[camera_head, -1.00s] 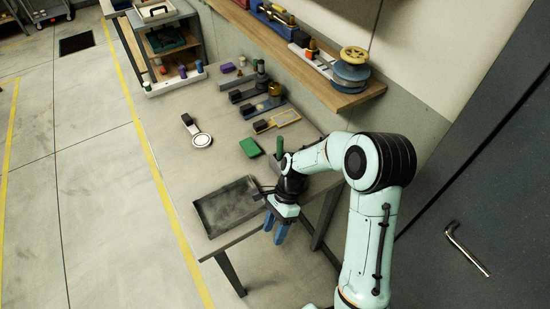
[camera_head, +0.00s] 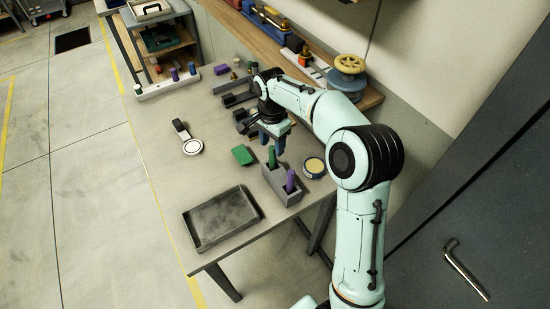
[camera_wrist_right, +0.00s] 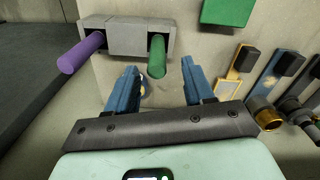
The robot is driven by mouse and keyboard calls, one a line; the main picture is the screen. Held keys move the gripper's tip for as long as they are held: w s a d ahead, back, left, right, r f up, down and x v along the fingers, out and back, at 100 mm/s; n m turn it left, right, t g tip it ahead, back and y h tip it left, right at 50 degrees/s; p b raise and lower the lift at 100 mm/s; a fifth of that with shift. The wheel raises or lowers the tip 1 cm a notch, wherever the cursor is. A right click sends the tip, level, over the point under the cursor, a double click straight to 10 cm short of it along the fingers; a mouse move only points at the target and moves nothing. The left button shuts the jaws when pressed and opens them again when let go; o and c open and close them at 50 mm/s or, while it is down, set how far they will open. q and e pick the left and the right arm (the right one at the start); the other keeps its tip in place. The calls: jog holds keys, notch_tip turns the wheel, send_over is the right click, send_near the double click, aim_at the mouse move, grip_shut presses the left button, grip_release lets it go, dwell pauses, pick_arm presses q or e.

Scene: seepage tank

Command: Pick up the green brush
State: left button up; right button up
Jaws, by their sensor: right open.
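The green brush (camera_head: 272,157) stands with its handle up in a grey holder (camera_head: 277,192) near the table's right edge, beside a purple handle (camera_head: 290,181). Only its handle shows; its lower end is hidden in the holder. My right gripper (camera_head: 272,142) is open and empty, just behind the holder, with blue fingers pointing down. In the right wrist view, the green brush (camera_wrist_right: 157,57) lies ahead of the fingertips, roughly between them, and the holder (camera_wrist_right: 125,36) is beyond. I cannot tell whether a finger touches it. My left gripper is not in view.
A dark tray (camera_head: 222,220) lies at the table's front. A green block (camera_head: 243,155) sits left of the holder, and a round yellow-topped tin (camera_head: 314,167) right of it. A white round-headed tool (camera_head: 192,146) lies further left. The table's left part (camera_head: 165,180) is clear.

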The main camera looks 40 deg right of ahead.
aim_at(272, 157)
jog(key=shift+s+a+f, duration=0.1)
jog(key=shift+f, duration=0.4)
jog(key=shift+s+a+f, duration=0.1)
jog(key=shift+f, duration=0.4)
notch_tip(272, 157, down, 4)
jog(key=shift+d+f, duration=0.1)
jog(key=shift+f, duration=0.15)
grip_shut()
